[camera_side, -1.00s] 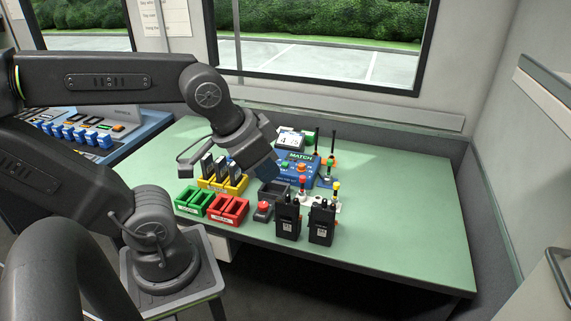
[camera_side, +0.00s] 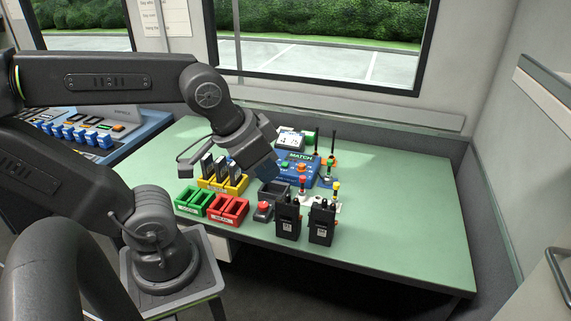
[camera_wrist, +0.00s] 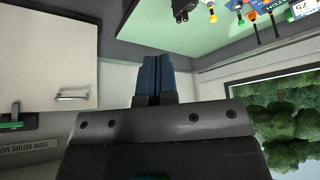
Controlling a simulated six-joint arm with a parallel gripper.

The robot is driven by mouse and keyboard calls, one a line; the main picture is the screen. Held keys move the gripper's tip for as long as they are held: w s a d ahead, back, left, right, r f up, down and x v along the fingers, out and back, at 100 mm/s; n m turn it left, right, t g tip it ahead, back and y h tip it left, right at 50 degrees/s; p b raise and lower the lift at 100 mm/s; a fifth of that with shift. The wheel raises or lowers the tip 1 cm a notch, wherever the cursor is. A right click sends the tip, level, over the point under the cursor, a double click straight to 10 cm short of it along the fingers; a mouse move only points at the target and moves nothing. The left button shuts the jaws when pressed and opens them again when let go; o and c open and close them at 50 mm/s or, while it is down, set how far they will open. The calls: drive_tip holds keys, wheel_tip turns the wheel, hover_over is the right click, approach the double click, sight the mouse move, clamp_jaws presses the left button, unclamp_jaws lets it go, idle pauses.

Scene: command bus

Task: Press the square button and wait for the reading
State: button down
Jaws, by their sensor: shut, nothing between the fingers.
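A blue box marked MATCH (camera_side: 301,171) stands on the green table with coloured round buttons on its face. A white display unit (camera_side: 290,141) sits behind it; its digits are too small to read in the side view. A red button on a small dark block (camera_side: 263,209) is near the table's front edge. I cannot tell which button is the square one. My gripper (camera_side: 266,172) hangs above the table, left of the blue box. In the wrist view its blue fingers (camera_wrist: 158,78) are shut together and empty. The wrist view cuts off the display unit (camera_wrist: 303,9) at its top right.
Yellow (camera_side: 222,183), green (camera_side: 194,201) and red (camera_side: 228,210) racks stand left of the red button. Two black radios (camera_side: 288,219) stand at the front edge. The table's right side is clear.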

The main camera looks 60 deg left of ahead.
drive_tip(key=w+a+n+h, duration=0.35)
drive_tip(key=w+n, duration=0.35)
drive_tip(key=w, duration=0.4)
drive_tip(key=n+t+y, duration=0.2)
drive_tip(key=n+t, duration=0.1)
drive_tip(key=n, duration=1.5)
hover_over(285, 165)
wheel_tip(285, 165, down, 13)
drive_tip(key=shift+a+f, duration=0.2)
drive_tip(key=shift+f, duration=0.1)
drive_tip(key=shift+f, duration=4.3)
drive_tip(key=shift+f, duration=0.15)
